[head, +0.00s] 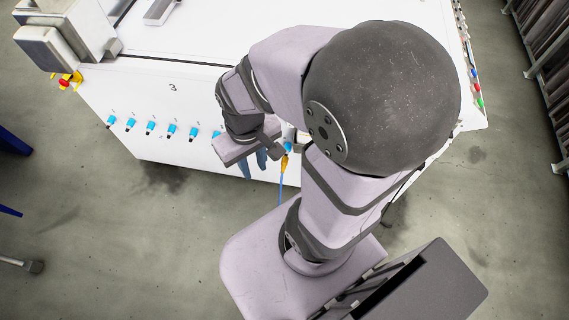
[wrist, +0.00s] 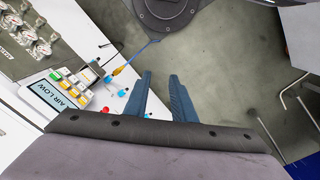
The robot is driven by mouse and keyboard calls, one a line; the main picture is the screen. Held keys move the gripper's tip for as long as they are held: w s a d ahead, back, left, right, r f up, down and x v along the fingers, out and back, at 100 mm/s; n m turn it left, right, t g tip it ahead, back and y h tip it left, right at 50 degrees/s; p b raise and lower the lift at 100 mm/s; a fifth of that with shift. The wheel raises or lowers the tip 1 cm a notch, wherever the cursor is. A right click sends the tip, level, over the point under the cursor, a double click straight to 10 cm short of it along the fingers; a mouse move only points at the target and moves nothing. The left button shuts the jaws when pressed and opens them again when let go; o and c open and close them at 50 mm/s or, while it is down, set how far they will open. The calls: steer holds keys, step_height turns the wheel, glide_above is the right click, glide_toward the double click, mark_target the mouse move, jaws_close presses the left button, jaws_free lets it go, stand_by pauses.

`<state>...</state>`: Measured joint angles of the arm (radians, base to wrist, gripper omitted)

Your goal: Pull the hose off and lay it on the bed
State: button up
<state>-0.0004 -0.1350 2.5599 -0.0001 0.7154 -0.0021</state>
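The hose shows in the wrist view as an orange-yellow end (wrist: 120,70) with a thin blue line leading away from it. The end sits at a blue fitting (wrist: 108,79) on the white machine's face. In the head view the orange end (head: 284,163) is beside my gripper, with the blue line hanging below; my arm partly hides its fitting. My gripper (wrist: 161,74) has two blue fingers apart, with only floor between them. In the head view my gripper (head: 254,165) is left of the hose end, apart from it. The white bed (head: 200,35) is behind my arm.
A row of blue fittings (head: 172,130) runs along the machine's front face. A panel with an "AIR LOW" display (wrist: 48,96) and coloured buttons is at left in the wrist view. A grey block (head: 48,48) stands at the bed's left corner. Much of the visible bed top is clear.

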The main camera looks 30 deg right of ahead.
steer(key=o, duration=0.3)
steer(key=shift+w+a+f, duration=0.15)
steer(key=shift+f, duration=0.2)
steer(key=w+a+f+m+t+b, duration=0.15)
steer(key=w+f+b, duration=0.3)
steer(key=f, duration=0.45)
steer(key=w+a+f+m+t+h+b, duration=0.1)
steer(key=w+f+m+t+b, duration=0.25)
steer(key=f, duration=0.55)
steer(key=w+a+f+m+b, duration=0.1)
steer(key=w+f+m+b, duration=0.1)
steer(key=w+f+b, duration=0.55)
steer(key=s+d+f+m+t+h+b, duration=0.25)
steer(key=d+f+h+b, duration=0.35)
steer(key=f, duration=0.7)
steer(key=s+d+f+t+h+b, duration=0.2)
steer(key=s+d+t+h+b, duration=0.3)
steer(key=d+b, duration=0.4)
steer(key=shift+s+f+h+b, duration=0.35)
steer(key=shift+s+f+h, duration=0.05)
steer(key=shift+s, duration=0.1)
steer(key=shift+w+d+n, duration=0.1)
steer(key=shift+d+n, duration=0.05)
steer(key=shift+n, duration=0.1)
